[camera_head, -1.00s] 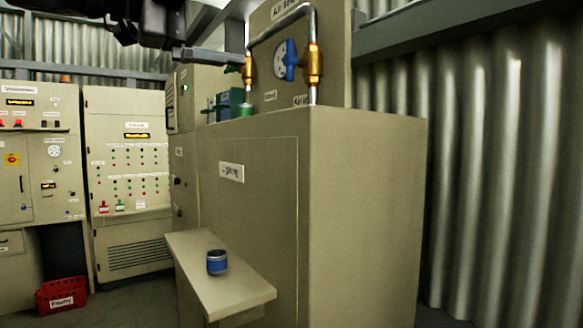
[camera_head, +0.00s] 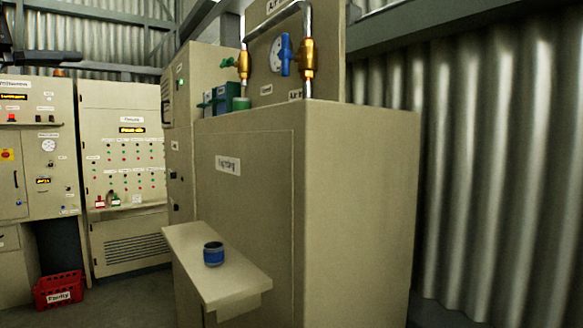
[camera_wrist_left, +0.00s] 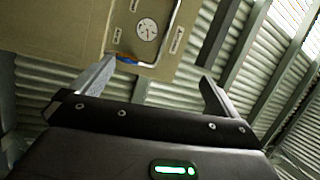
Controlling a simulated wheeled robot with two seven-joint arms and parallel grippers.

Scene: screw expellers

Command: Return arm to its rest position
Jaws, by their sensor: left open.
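My left gripper shows in the left wrist view (camera_wrist_left: 158,73) with its two fingers spread wide apart and nothing between them. In the head view only a dark part of my left gripper (camera_head: 48,57) shows at the upper left edge, apart from the cabinets. Beyond the fingers, the wrist view shows a beige panel with a round gauge (camera_wrist_left: 147,29) and a bent metal pipe. My right gripper is in neither view.
A large beige cabinet (camera_head: 245,210) stands in the middle, with a blue valve handle (camera_head: 286,55) and brass fittings on top. A blue can (camera_head: 213,254) stands on its shelf (camera_head: 235,283). A red crate (camera_head: 58,290) is on the floor at left.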

